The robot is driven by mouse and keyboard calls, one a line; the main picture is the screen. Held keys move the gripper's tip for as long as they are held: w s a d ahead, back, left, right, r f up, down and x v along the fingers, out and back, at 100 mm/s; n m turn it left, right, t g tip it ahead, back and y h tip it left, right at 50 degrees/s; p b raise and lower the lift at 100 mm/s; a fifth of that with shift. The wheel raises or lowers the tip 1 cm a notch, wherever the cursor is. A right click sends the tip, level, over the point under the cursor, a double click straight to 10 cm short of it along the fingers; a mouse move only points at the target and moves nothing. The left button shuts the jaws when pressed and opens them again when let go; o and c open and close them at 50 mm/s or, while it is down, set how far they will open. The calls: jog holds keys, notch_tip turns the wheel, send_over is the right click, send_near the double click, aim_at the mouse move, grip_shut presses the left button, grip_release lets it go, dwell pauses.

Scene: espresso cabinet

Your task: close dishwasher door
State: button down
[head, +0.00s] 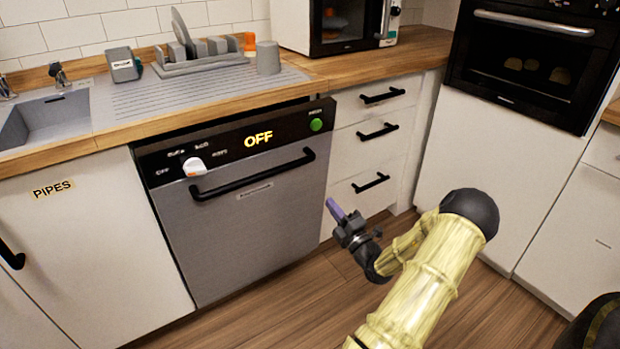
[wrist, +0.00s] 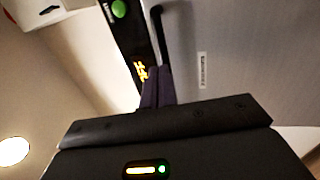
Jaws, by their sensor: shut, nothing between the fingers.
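The dishwasher door (head: 245,235) is a grey panel with a black control strip and a long black handle (head: 253,174). It is nearly upright, and its top leans out a little from under the counter, with a narrow dark gap above the strip. The strip shows "OFF", a white knob and a green button. My gripper (head: 335,209) is in front of the door's right side, lower than the handle. Its purple fingers are together and empty. In the wrist view the fingers (wrist: 157,88) point towards the door (wrist: 245,50); I cannot tell whether they touch it.
White drawers (head: 368,135) with black handles stand right of the door. A wooden counter (head: 350,68) runs above, with a sink (head: 45,118) at left and a dish rack (head: 200,57). A black oven (head: 530,55) is at right. Wooden floor (head: 280,300) is clear before the door.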

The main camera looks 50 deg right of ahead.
aim_at(301, 165)
jog(key=b+x, duration=0.5)
jog(key=x, duration=0.9)
jog(key=shift+a, duration=0.1)
